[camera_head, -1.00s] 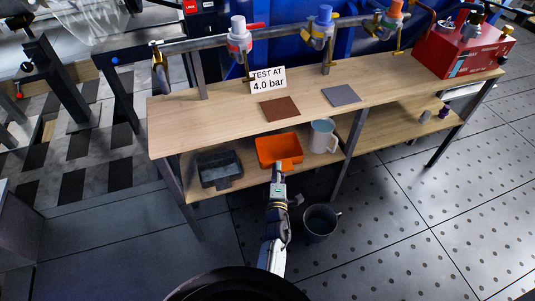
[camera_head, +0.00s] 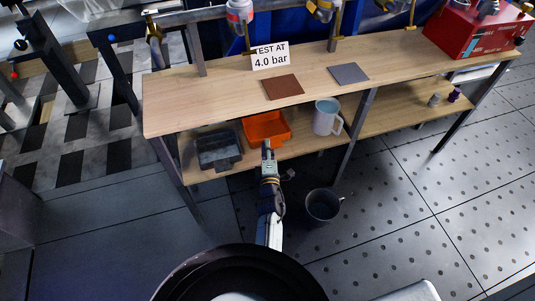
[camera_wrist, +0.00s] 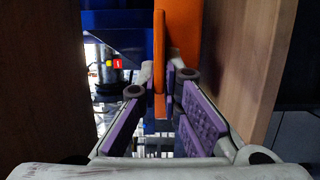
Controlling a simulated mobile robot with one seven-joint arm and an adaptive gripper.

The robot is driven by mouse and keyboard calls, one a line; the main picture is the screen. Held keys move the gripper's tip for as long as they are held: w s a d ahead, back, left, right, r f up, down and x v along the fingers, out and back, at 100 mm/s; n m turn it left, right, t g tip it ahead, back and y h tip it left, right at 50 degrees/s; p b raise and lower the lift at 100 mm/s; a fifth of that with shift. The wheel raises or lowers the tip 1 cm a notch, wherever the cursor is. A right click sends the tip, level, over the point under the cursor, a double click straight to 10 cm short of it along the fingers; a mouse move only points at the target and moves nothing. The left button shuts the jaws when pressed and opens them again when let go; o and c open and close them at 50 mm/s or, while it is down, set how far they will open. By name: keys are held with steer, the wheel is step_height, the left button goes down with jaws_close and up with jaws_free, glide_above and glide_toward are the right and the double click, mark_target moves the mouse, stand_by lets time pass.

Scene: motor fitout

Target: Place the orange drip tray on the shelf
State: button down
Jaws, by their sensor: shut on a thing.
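The orange drip tray (camera_head: 266,128) is at the lower shelf (camera_head: 296,150) of the wooden bench, between a dark grey tray and a white mug. My gripper (camera_head: 268,147) reaches it from the front and is shut on its near edge. In the wrist view the purple-padded fingers of my gripper (camera_wrist: 163,100) pinch a thin part of the orange tray (camera_wrist: 177,45). Whether the tray's underside touches the shelf cannot be told.
A dark grey tray (camera_head: 217,150) sits left of the orange tray, and a white mug (camera_head: 326,117) stands right of it. The bench top (camera_head: 215,95) is close above. A dark bucket (camera_head: 323,205) stands on the floor. Bench legs flank this bay.

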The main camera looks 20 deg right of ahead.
steer(key=shift+f+b, duration=0.35)
steer(key=shift+f, duration=1.3)
steer(key=shift+f+b, duration=0.3)
steer(key=c, duration=1.8)
jaws_free()
steer(key=shift+r, duration=0.1)
steer(key=shift+r+p, duration=0.25)
steer(key=shift+p, duration=0.15)
steer(key=v, duration=0.7)
steer(key=shift+s+a+f, duration=0.1)
steer(key=shift+s, duration=0.15)
